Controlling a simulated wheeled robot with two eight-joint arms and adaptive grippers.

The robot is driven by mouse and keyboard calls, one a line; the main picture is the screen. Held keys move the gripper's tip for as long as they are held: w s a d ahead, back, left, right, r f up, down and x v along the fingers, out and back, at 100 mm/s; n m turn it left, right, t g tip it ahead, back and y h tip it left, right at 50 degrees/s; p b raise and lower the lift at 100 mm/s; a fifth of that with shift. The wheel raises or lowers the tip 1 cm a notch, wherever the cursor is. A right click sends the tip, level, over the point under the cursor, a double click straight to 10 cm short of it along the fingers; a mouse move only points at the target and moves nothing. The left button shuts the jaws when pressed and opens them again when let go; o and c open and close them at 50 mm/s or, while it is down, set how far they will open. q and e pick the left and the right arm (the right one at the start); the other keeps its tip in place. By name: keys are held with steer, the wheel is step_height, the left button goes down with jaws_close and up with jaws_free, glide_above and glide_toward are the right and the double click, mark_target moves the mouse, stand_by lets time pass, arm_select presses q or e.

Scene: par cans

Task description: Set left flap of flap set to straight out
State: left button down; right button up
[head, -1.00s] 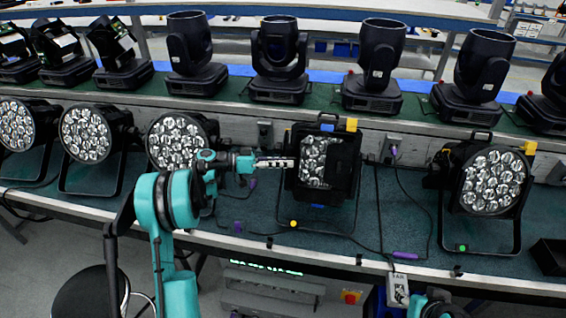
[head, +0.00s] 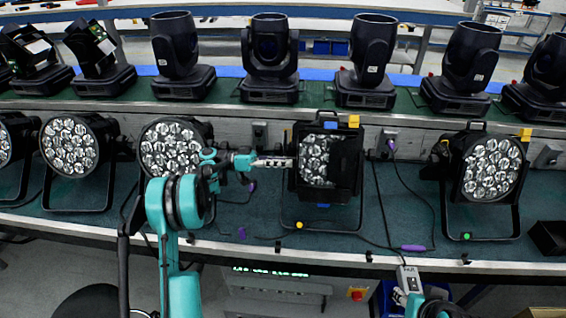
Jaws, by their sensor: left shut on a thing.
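The flap set is a black square frame (head: 347,172) on the front of the middle par can (head: 318,158), whose clustered lenses show through it. Its left flap (head: 294,168) is a narrow dark strip along the left side, seen nearly edge-on; its exact angle is hard to tell. My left gripper (head: 287,162) comes in level from the left, its pale fingers shut on the left flap at about mid-height. The fingertips cover part of the flap. My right gripper (head: 409,280) is low at the bottom, below the bench front edge and away from the flap set; its jaw opening is unclear.
Other par cans stand on the green bench (head: 260,215), one close left (head: 172,147) behind my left arm and one at right (head: 490,168). Moving-head lights (head: 270,55) line the shelf behind. Cables and a purple connector (head: 412,248) lie on the bench.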

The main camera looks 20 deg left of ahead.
arm_select(q)
steer(key=shift+f, duration=0.1)
steer(key=c, duration=1.5)
jaws_free()
steer(key=shift+d, duration=0.1)
steer(key=shift+c, duration=0.2)
steer(key=v, duration=1.2)
steer(key=shift+w, duration=0.1)
